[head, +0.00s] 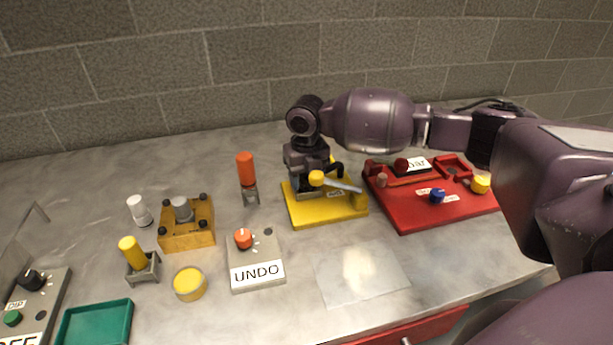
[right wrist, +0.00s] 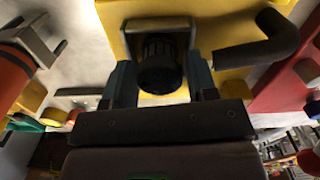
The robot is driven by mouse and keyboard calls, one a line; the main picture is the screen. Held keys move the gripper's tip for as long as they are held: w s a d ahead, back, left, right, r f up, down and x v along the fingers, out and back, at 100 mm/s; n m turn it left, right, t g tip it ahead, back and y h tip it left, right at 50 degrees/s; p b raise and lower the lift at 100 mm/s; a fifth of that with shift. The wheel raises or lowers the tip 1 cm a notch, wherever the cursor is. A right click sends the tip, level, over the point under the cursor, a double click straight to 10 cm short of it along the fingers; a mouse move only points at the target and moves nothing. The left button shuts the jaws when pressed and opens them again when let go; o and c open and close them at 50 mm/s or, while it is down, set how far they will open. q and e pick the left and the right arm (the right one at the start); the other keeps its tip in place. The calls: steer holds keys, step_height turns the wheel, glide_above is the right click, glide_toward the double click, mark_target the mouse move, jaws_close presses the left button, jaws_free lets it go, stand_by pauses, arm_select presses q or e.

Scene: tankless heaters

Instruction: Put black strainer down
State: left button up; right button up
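The black strainer (right wrist: 160,65) is a dark ribbed cylinder, seen end-on between the two fingers in the right wrist view. My right gripper (right wrist: 160,85) has one finger close against each side of it. A grey bracket (right wrist: 160,24) on the yellow board (right wrist: 225,30) frames the strainer's far side; I cannot tell whether the strainer touches it. In the head view my right gripper (head: 309,188) points down over the left part of the yellow board (head: 310,213), and hides the strainer. My left gripper is not in view.
A red board (head: 410,217) lies to the right. An orange cylinder (head: 246,168) in a holder and the UNDO box (head: 256,272) are to the left.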

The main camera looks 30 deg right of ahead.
mark_target(307, 176)
steer(key=shift+o, duration=0.9)
arm_select(q)
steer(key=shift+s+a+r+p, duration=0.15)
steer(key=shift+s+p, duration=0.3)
steer(key=shift+p, duration=0.1)
arm_select(e)
step_height(307, 176, up, 12)
steer(key=shift+r, duration=0.2)
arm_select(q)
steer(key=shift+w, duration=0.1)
